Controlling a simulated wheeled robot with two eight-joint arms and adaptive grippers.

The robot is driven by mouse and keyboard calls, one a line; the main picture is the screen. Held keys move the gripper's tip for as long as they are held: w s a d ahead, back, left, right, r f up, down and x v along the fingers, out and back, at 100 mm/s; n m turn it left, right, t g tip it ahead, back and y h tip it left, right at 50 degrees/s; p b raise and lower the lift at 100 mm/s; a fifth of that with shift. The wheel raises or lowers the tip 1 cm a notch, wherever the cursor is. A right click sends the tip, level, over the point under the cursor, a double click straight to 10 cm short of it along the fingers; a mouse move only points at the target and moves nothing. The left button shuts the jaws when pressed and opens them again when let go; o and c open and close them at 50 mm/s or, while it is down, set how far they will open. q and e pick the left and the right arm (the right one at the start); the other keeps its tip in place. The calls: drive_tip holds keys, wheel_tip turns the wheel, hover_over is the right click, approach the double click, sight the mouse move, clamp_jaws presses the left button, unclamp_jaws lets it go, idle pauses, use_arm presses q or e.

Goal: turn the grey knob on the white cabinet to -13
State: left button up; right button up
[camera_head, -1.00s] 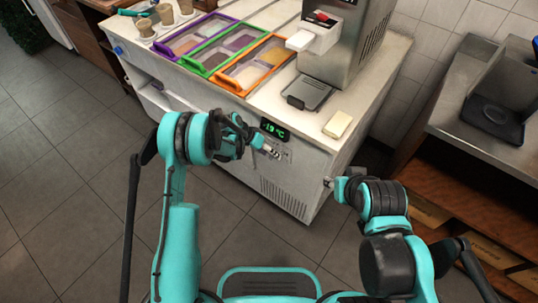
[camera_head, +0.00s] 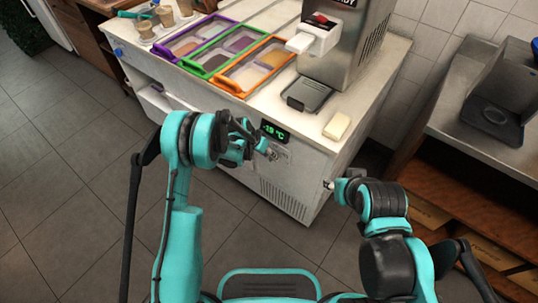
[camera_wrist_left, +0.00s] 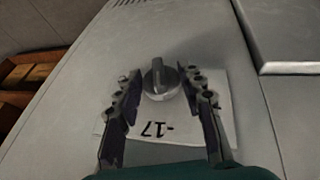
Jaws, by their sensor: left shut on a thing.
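The white cabinet (camera_head: 300,165) stands ahead, with a green-lit display (camera_head: 274,131) on its front that seems to read -19 °C. The grey knob (camera_wrist_left: 160,82) shows in the left wrist view on a white label, with "-17" printed upside down below it. My left gripper (camera_head: 264,151) is at the cabinet front just below the display. In the head view the fingers largely hide the knob. My right gripper (camera_head: 331,184) is near the cabinet's right edge, away from the knob; its jaws are too small to read.
The cabinet top holds purple, green and orange topping trays (camera_head: 245,85), a steel machine (camera_head: 345,45) and a pale yellow block (camera_head: 337,126). A metal counter (camera_head: 445,115) stands at the right. Tiled floor is open at the left.

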use_arm(q)
drive_tip(key=t+y, duration=0.2)
drive_tip(key=shift+s+d+m+y, duration=0.2)
drive_tip(key=shift+d+m+y, duration=0.1)
drive_tip(key=shift+m+y, duration=0.1)
drive_tip(key=t+y, duration=0.2)
drive_tip(key=shift+s+d+m+y, duration=0.1)
drive_tip(key=shift+d+m+y, duration=0.1)
drive_tip(key=shift+m+y, duration=0.2)
drive_tip(key=shift+s+d+f+m+t+y, duration=0.15)
drive_tip(key=shift+m+t+y, duration=0.15)
drive_tip(key=shift+t+y, duration=0.65)
drive_tip(key=shift+f+m+t+y, duration=0.15)
drive_tip(key=shift+m+t+y, duration=0.15)
drive_tip(key=shift+t+y, duration=0.65)
drive_tip(key=o, duration=1.1)
